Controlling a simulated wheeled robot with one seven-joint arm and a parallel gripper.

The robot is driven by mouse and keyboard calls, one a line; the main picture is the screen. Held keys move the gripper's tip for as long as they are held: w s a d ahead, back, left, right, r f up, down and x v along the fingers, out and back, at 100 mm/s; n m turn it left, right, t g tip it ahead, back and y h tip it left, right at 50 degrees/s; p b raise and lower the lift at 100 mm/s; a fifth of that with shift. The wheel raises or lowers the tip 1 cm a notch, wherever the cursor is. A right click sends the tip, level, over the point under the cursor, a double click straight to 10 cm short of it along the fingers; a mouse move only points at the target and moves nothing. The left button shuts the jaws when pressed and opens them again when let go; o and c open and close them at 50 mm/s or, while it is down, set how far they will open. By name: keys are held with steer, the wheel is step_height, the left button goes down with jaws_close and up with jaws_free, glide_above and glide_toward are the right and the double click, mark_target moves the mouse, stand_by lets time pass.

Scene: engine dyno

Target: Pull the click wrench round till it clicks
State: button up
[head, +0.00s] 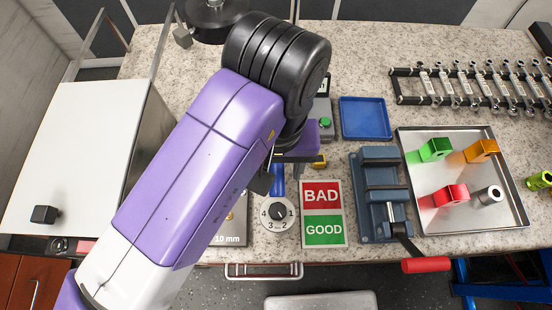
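I cannot make out the click wrench for certain. A short blue bar (278,180) shows just below my gripper, and a round white dial (277,214) numbered 1 to 4 sits at its lower end. My purple and black arm covers the bench around and above them. My gripper (263,182) is mostly hidden under the arm's wrist; only some dark parts show beside the blue bar. I cannot tell whether its fingers touch the bar, or whether they are open or shut.
A red and green BAD/GOOD card (323,197) lies right of the dial, then a blue-grey vise (381,200) with a red handle. A metal tray (472,222) holds coloured blocks. Behind are a blue tray (366,118) and a wrench rack (470,104). A white-topped box (75,150) stands left.

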steer(key=shift+r+p, duration=2.3)
steer(key=shift+r, duration=0.6)
steer(key=shift+f, duration=0.1)
